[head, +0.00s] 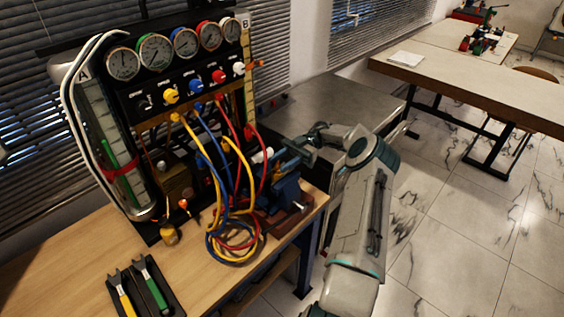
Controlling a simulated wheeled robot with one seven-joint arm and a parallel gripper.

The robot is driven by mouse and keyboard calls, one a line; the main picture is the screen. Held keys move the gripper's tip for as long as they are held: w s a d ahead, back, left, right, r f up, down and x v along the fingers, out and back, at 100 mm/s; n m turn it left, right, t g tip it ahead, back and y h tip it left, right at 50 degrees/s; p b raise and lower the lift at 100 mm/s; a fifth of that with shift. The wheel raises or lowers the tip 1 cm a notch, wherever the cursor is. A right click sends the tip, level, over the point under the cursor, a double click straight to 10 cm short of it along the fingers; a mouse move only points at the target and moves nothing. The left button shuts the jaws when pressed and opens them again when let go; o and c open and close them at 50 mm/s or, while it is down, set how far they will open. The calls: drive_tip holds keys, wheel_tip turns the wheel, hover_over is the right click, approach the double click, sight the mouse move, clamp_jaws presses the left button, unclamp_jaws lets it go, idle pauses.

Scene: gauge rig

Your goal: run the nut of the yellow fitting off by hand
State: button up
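The yellow fitting (176,117) is on the rig's manifold, below the yellow knob (171,96), with the yellow hose (187,133) hanging from it. Its nut is too small to make out apart from the hose end. My gripper (290,152) is right of the rig, above the blue vise, well apart from the yellow fitting. Its fingers are small and dark against the bench, so I cannot tell whether they are open or shut.
Blue (209,131) and red (232,126) hoses hang beside the yellow one and coil together on the bench. A blue vise (284,190) stands at the bench's right edge. Two wrenches lie in a dark tray (173,281). A small brass piece (168,236) stands at the rig's foot.

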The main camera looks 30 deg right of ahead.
drive_tip(key=shift+f+t+b, duration=0.2)
drive_tip(key=shift+t+b, duration=0.1)
drive_tip(key=shift+b, duration=0.7)
drive_tip(key=m+t+b, duration=0.1)
drive_tip(key=b, duration=0.2)
drive_tip(key=shift+s+f, duration=0.1)
drive_tip(key=m+t+b, duration=0.1)
drive_tip(key=t+b, duration=0.1)
drive_tip(key=b, duration=0.2)
drive_tip(key=m+t+b, duration=0.2)
drive_tip(key=t+b, duration=0.1)
drive_tip(key=b, duration=0.2)
drive_tip(key=shift+s+y, duration=0.2)
drive_tip(key=shift+y, duration=0.2)
drive_tip(key=shift+m+t+b, duration=0.3)
drive_tip(key=shift+b, duration=0.3)
